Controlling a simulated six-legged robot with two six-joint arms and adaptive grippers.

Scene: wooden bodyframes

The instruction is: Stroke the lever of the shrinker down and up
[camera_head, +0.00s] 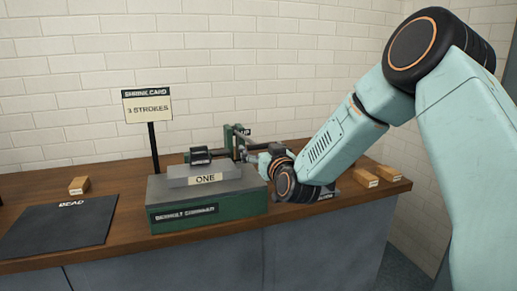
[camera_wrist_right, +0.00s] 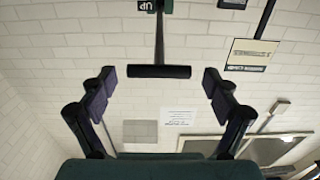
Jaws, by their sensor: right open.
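The shrinker (camera_head: 208,212) is a green and grey bench machine on the wooden counter, with a grey block marked "ONE" and a green upright frame (camera_head: 229,139). A black roller-like part (camera_head: 200,156) sits at its left. In the right wrist view the lever's black crossbar handle (camera_wrist_right: 158,72) hangs on a thin rod, centred between the fingertips or just beyond them. My right gripper (camera_head: 250,154) is at the right side of the frame; its spread fingers (camera_wrist_right: 158,88) show no contact with the bar. In the head view my gripper and wrist partly hide the lever. My left gripper is out of view.
A sign reading "3 STROKES" (camera_head: 148,109) stands on a post behind the shrinker. A dark mat marked "BEAD" (camera_head: 58,228) and a wooden block (camera_head: 79,186) lie left. Small wooden blocks (camera_head: 365,177) lie right, beyond my arm. A brick wall closes the back.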

